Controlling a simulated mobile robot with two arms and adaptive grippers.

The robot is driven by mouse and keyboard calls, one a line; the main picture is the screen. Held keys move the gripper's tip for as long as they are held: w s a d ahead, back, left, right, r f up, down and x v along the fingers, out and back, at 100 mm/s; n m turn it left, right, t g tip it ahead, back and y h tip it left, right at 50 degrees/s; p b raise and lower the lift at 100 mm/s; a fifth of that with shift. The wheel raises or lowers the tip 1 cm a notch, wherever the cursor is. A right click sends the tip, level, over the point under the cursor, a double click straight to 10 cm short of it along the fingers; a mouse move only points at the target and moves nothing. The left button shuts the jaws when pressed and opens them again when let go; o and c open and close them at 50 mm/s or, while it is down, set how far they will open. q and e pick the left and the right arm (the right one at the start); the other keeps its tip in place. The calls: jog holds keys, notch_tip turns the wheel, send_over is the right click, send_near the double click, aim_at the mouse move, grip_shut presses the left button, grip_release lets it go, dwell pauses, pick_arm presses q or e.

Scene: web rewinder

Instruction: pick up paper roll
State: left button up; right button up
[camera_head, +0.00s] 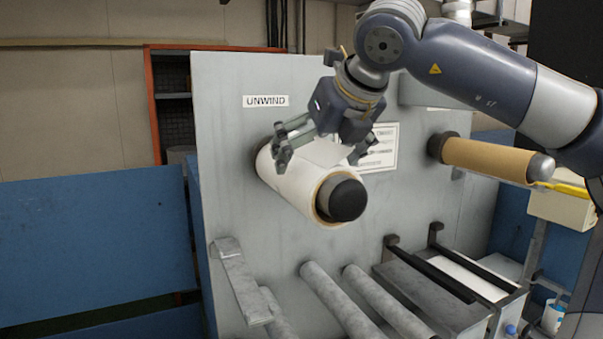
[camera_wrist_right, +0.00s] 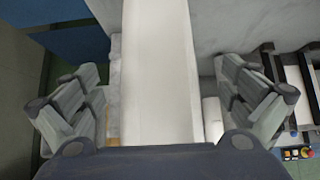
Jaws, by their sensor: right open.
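The white paper roll (camera_head: 298,182) sits on the dark-capped spindle (camera_head: 342,199) below the UNWIND label on the grey panel. In the right wrist view the white paper (camera_wrist_right: 158,75) runs between the fingers. My right gripper (camera_head: 318,155) is above the roll, with its open fingers on either side of it. In the wrist view the right gripper (camera_wrist_right: 166,108) shows gaps between its fingers and the paper. Whether any finger touches the roll cannot be told from the head view. My left gripper is not in view.
A brown core (camera_head: 487,158) sits on a second spindle at the right. Grey rollers (camera_head: 338,300) and a dark-railed unit (camera_head: 440,285) lie below. The grey panel (camera_head: 225,150) stands close behind the roll. Blue panels (camera_head: 95,240) stand at the left.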

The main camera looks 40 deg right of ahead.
jog(key=w+p, duration=0.1)
jog(key=w+f+p, duration=0.1)
jog(key=shift+w+d+p, duration=0.1)
jog(key=shift+w+p, duration=0.05)
jog(key=shift+p, duration=0.15)
jog(key=x, duration=0.2)
jog(key=shift+w+d+f+p, duration=0.2)
jog(key=shift+f+p, duration=0.1)
jog(key=shift+p, duration=0.1)
jog(key=shift+s+a, duration=0.1)
jog(key=shift+s, duration=0.05)
jog(key=c, duration=1.6)
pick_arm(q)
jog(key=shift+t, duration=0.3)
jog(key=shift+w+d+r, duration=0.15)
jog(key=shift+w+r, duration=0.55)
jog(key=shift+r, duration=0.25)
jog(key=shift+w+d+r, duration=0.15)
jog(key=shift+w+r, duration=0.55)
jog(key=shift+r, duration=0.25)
pick_arm(e)
jog(key=shift+r, duration=0.15)
